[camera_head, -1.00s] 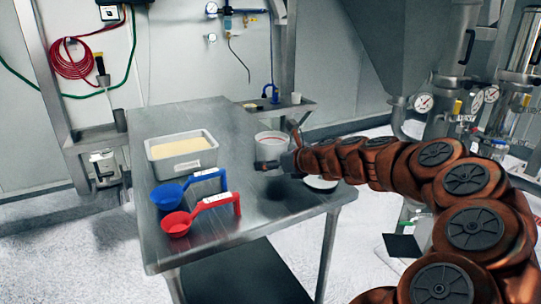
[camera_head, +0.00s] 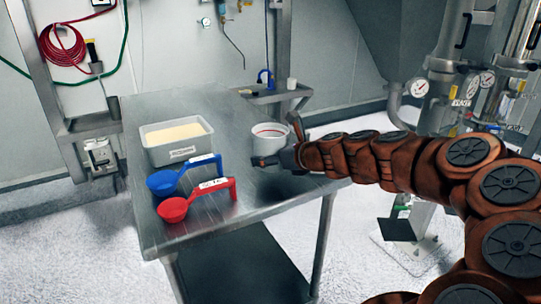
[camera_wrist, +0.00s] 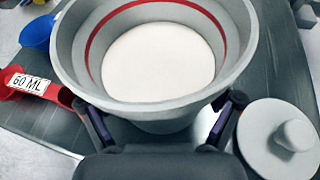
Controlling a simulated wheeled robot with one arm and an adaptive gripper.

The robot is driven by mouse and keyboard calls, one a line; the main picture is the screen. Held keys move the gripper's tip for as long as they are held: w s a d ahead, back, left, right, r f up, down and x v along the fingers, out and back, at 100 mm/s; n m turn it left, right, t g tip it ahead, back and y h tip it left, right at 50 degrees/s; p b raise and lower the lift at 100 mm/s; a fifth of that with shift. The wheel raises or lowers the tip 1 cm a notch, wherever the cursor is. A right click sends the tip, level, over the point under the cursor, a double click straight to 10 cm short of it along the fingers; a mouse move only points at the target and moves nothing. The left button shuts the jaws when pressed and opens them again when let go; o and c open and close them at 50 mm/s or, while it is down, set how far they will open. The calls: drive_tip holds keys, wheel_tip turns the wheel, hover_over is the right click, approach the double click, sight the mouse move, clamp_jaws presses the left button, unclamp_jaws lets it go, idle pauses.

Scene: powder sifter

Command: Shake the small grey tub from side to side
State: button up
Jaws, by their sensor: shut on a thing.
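The small grey tub (camera_head: 268,143) is a round, open cup with a red line inside its wall. My gripper (camera_head: 280,145) is shut on it from the near right side and holds it upright. A dark shadow below suggests that it hangs above the table. In the wrist view the tub (camera_wrist: 158,112) fills the top middle, with my gripper's fingers (camera_wrist: 162,118) on either side of its near wall. A smooth white surface shows inside it; I cannot tell whether this is powder or the bare bottom.
The steel table (camera_head: 225,235) carries a bin of pale powder (camera_head: 178,150), a blue scoop (camera_head: 165,182) and a red scoop (camera_head: 174,209). A grey knobbed lid (camera_wrist: 280,148) lies right of the tub. A small shelf (camera_head: 276,95) stands behind.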

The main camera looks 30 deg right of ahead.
sight(277, 136)
drive_tip(key=shift+r+p, duration=2.55)
drive_tip(key=shift+r, duration=0.05)
drive_tip(key=shift+a, duration=0.1)
drive_tip(key=shift+a+p, duration=0.4)
drive_tip(key=shift+a, duration=0.75)
drive_tip(key=shift+d+p, duration=0.6)
drive_tip(key=shift+d, duration=1.85)
drive_tip(key=shift+a+p, duration=0.4)
drive_tip(key=shift+a, duration=1.75)
drive_tip(key=shift+d+p, duration=0.75)
drive_tip(key=shift+d, duration=1.35)
drive_tip(key=shift+a, duration=1.1)
drive_tip(key=shift+a+f, duration=0.1)
